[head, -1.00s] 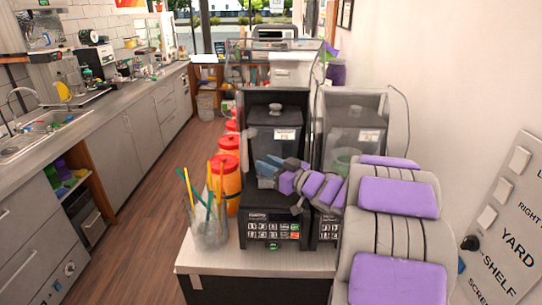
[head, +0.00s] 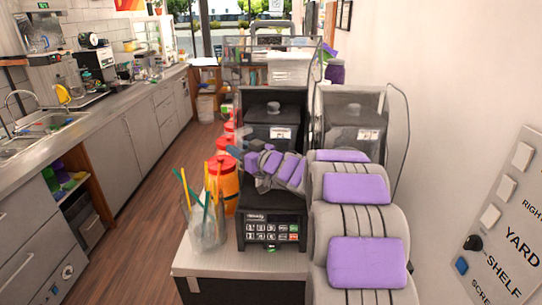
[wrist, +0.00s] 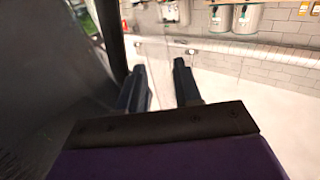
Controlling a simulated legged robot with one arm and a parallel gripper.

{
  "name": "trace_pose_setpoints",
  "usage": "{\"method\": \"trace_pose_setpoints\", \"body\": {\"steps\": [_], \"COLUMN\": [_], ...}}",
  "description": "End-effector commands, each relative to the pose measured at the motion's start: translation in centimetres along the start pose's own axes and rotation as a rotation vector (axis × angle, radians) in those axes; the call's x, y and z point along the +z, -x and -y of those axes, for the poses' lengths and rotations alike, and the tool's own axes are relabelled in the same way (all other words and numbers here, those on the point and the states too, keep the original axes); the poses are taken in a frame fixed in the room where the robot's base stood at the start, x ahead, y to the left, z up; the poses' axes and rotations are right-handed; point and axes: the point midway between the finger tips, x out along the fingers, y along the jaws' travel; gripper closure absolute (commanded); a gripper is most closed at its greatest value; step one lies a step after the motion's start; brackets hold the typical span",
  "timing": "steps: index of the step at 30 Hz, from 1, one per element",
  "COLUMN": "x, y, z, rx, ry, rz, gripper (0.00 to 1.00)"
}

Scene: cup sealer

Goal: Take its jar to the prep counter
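A dark blender jar with a lid (head: 272,122) stands inside the left black blender enclosure (head: 243,97) on the counter in the head view. Its lower part is hidden behind my arm. The blender's keypad base (head: 272,230) sits in front. My gripper (head: 235,147) is at the front left of that enclosure, beside the jar's lower left. In the wrist view my gripper (wrist: 158,82) has its two dark fingers apart, with a clear pane-like edge showing between or behind them. I cannot tell whether they touch it. The jar is not clearly recognizable there.
A second blender enclosure (head: 348,105) stands to the right. Red-orange jars (head: 223,178) and a clear cup of coloured straws (head: 207,225) stand on the left. A sink counter (head: 90,105) runs along the left wall, with open wood floor (head: 135,230) between.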

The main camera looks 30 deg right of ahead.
Motion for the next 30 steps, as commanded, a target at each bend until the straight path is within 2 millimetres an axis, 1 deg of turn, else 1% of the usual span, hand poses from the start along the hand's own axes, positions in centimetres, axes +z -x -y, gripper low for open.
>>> {"method": "trace_pose_setpoints", "body": {"steps": [7,15,17,30], "x": [-0.06,-0.04,-0.03,0.02], "y": [-0.14,-0.06,-0.07,-0.16], "z": [0.14,-0.05,-0.06,-0.07], "rx": [0.002,0.002,0.002,0.002], "ry": [0.001,0.0,0.0,0.0], "rz": [0.001,0.0,0.0,0.001], "gripper": [0.7,0.96,1.0,1.0]}}
